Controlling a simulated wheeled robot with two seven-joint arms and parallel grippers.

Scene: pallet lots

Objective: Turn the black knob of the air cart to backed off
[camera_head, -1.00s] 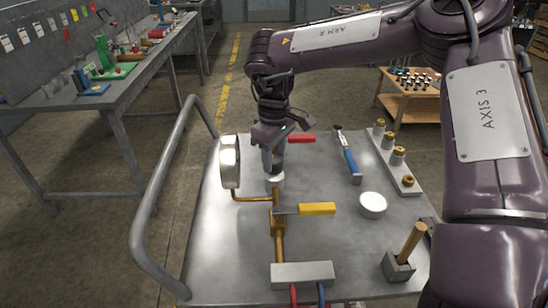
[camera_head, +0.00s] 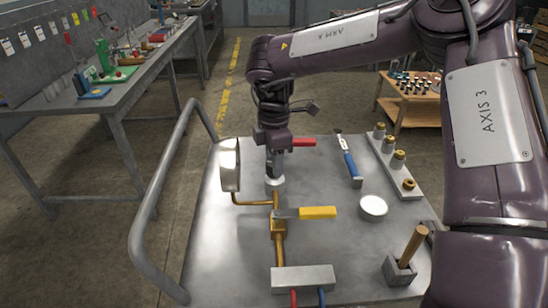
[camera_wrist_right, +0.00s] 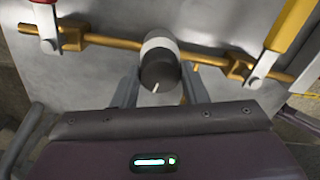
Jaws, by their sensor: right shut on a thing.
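The black knob (camera_wrist_right: 158,72) with a white pointer line sits on a silver regulator body (camera_head: 275,184) on the brass pipe of the air cart (camera_head: 225,262). In the right wrist view the two fingers of my right gripper (camera_wrist_right: 160,82) are on either side of the knob, shut on it. In the head view my right gripper (camera_head: 274,165) comes straight down over the regulator and hides most of the knob. My left gripper is not in view.
A round gauge (camera_head: 230,165) stands close left of my right gripper. A red handle (camera_head: 303,142) lies just behind it and a yellow handle (camera_head: 318,213) in front. A blue-handled tool (camera_head: 351,165), a white round lid (camera_head: 373,207) and a rack of brass fittings (camera_head: 388,155) are to the right.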

